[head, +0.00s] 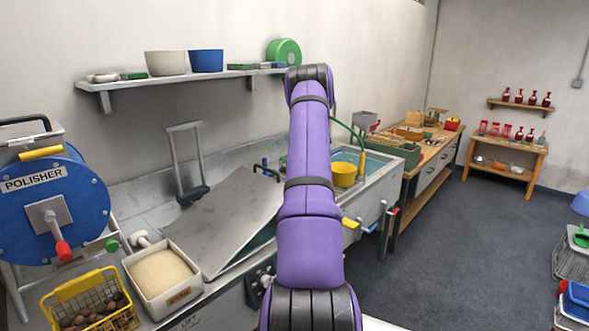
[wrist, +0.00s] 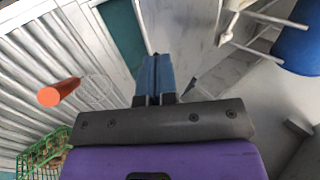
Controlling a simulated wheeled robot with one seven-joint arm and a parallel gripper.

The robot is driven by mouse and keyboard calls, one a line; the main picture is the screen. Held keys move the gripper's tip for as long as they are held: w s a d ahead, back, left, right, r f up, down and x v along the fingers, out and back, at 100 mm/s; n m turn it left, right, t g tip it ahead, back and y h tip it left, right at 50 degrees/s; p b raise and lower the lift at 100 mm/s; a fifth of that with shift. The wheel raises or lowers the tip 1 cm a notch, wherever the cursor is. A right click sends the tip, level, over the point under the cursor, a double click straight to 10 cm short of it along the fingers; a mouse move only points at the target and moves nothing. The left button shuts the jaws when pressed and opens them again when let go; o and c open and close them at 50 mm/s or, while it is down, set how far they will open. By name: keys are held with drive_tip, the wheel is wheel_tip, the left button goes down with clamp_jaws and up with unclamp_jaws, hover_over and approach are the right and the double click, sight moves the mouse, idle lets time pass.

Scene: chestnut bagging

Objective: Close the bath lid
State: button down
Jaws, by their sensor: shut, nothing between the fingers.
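The bath lid (head: 225,220) is a flat grey metal sheet in the middle of the head view. A grey surface (wrist: 183,30) and a teal strip (wrist: 122,35) lie beyond the fingers; contact cannot be told.
A blue polisher (head: 50,205), a white tray of pale grain (head: 160,275) and a yellow basket of chestnuts (head: 92,305) stand at the left. A grey upright frame (head: 185,155) stands behind the lid. A yellow bucket (head: 344,174) is right of my arm.

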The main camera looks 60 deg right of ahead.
drive_tip(key=shift+d+r, duration=0.95)
drive_tip(key=shift+d, duration=0.15)
drive_tip(key=g+h, duration=0.3)
drive_tip(key=h, duration=0.8)
approach(275, 186)
drive_tip(key=x, duration=0.7)
drive_tip(key=shift+d+f, duration=0.2)
drive_tip(key=shift+f, duration=0.05)
